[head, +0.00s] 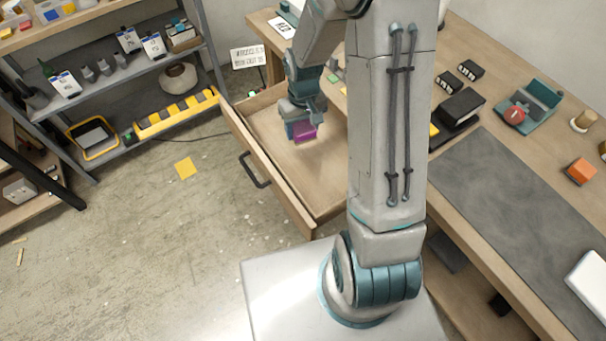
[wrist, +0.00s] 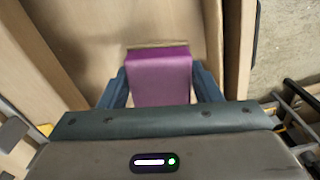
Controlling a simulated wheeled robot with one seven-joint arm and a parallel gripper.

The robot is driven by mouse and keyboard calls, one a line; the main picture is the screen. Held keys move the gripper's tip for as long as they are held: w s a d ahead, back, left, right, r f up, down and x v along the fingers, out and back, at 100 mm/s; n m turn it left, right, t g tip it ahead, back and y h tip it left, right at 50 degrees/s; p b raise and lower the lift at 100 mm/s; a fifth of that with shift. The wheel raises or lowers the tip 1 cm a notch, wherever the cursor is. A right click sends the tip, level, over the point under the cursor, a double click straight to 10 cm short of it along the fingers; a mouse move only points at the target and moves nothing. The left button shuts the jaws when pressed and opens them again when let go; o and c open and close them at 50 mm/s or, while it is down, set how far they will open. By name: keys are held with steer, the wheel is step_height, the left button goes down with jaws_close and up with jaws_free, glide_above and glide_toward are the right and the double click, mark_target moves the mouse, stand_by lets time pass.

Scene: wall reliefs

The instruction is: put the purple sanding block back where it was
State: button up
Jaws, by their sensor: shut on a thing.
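The purple sanding block (head: 304,132) is held in my gripper (head: 300,128) over the open wooden drawer (head: 325,180). In the wrist view the purple block (wrist: 160,78) sits between the two blue-grey fingers of my gripper (wrist: 160,88), with a tan edge at its far end. The fingers are shut on its sides. The drawer's bare floor (wrist: 100,35) shows beyond the block. I cannot tell whether the block touches the drawer floor. The drawer looks empty in the parts I can see; my arm hides some of its right side.
The drawer front with its dark handle (head: 254,170) faces the concrete floor at left. The workbench (head: 490,100) at right carries a grey mat (head: 510,190), an orange block (head: 579,171) and a teal box (head: 530,105). A shelf rack (head: 130,75) stands at the left.

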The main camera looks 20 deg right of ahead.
mark_target(303, 139)
steer(key=s+f+b, duration=0.1)
steer(key=f+n+b, duration=0.1)
steer(key=b, duration=0.1)
steer(key=shift+s+a+f, duration=0.2)
steer(key=shift+s+f, duration=0.2)
steer(key=shift+n, duration=0.4)
steer(key=f, duration=0.3)
steer(key=s+f+b, duration=0.1)
steer(key=f, duration=0.3)
steer(key=f+b, duration=0.1)
steer(key=f, duration=0.2)
steer(key=shift+s+d+f, duration=0.1)
steer(key=shift+s+f, duration=0.1)
steer(key=shift+f+b, duration=0.25)
steer(key=shift+b, duration=0.15)
steer(key=o, duration=0.9)
steer(key=shift+o, duration=0.2)
steer(key=shift+r, duration=0.15)
